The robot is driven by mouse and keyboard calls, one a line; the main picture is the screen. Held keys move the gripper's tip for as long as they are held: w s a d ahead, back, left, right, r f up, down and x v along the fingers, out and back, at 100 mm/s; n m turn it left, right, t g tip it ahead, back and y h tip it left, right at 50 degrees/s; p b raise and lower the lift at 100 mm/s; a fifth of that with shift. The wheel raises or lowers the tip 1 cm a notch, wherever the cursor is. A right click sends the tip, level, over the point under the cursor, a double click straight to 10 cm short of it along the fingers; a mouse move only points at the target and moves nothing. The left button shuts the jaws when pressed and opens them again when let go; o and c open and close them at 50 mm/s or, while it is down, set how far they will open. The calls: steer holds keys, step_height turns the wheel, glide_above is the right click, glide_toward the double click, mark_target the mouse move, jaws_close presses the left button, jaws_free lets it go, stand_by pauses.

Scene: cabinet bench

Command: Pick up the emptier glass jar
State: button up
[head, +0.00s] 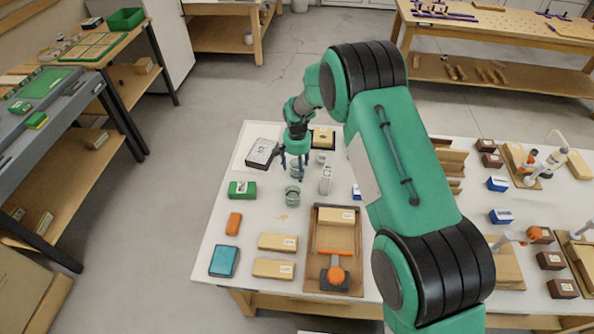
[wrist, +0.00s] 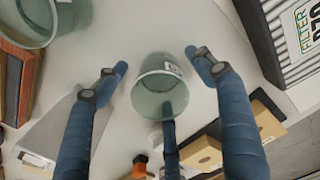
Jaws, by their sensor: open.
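Two greenish glass jars stand on the white table. One jar (wrist: 153,98) is between the spread fingers of my gripper in the wrist view, with a white label near its rim. In the head view this jar (head: 296,173) is partly hidden below my gripper (head: 296,166). The other jar (head: 292,196) stands nearer the front, and it shows at the top left of the wrist view (wrist: 40,22), cut by the edge. My gripper is open, its blue fingers around the first jar. A finger overlaps that jar in the picture; contact and both fill levels are unclear.
A filter box (head: 262,153) lies left of my gripper. A green box (head: 242,189) is left of the front jar. A grey-white upright item (head: 326,180) stands close on the right. A wooden tray (head: 316,262) is at the front. Bare table shows around the front jar.

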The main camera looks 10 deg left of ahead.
steer(key=c, duration=1.3)
steer(key=shift+r, duration=0.25)
steer(key=shift+r+p, duration=0.85)
steer(key=shift+r, duration=3.8)
steer(key=shift+r, duration=0.1)
